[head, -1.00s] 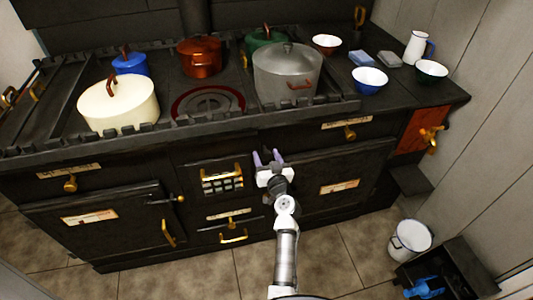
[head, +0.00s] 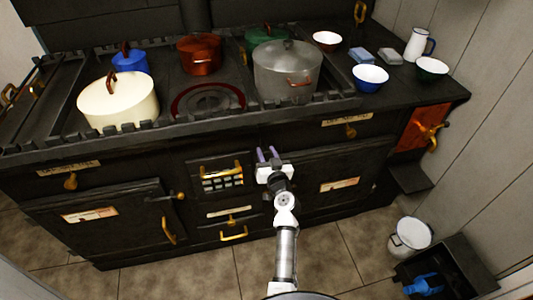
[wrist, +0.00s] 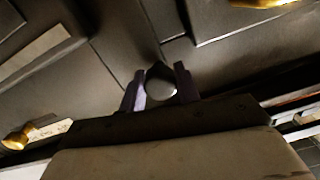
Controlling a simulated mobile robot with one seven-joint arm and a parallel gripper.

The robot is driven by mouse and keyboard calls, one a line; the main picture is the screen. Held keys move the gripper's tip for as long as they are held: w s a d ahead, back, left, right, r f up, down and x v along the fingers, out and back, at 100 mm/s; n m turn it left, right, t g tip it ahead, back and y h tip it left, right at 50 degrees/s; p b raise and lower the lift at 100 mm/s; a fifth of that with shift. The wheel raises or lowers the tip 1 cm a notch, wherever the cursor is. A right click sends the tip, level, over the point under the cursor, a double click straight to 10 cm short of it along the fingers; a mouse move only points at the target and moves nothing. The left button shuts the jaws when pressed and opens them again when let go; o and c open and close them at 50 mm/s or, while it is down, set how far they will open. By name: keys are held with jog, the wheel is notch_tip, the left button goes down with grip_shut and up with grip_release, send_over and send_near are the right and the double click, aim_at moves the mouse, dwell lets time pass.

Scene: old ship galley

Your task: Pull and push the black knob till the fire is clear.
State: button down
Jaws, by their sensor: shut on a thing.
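My gripper (head: 267,154) is at the front of the black range, right of the barred fire grate (head: 222,180). In the wrist view the rounded black knob (wrist: 160,80) sits between the two purple fingers, which are shut on it from both sides. In the head view the knob is dark against the dark stove and hard to make out. The grate shows pale and orange patches behind its bars; how clear the fire is cannot be told.
Brass handles stand out below the grate (head: 233,236) and on the left oven door (head: 168,231). A cream pot (head: 118,107) and a grey pot (head: 287,75) stand on the range top. A white bucket (head: 410,235) and a dark bin (head: 455,265) stand at lower right.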

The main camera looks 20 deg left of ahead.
aim_at(267, 156)
jog(key=b+v, duration=0.1)
jog(key=v, duration=0.1)
jog(key=b+v, duration=0.1)
jog(key=v, duration=0.2)
jog(key=shift+s+d+f, duration=0.1)
jog(key=shift+s+f, duration=0.1)
jog(key=shift+s, duration=0.05)
jog(key=shift+s+d+r+b, duration=0.2)
jog(key=shift+s+b, duration=0.1)
jog(key=shift+s, duration=0.1)
jog(key=c, duration=1)
grip_release()
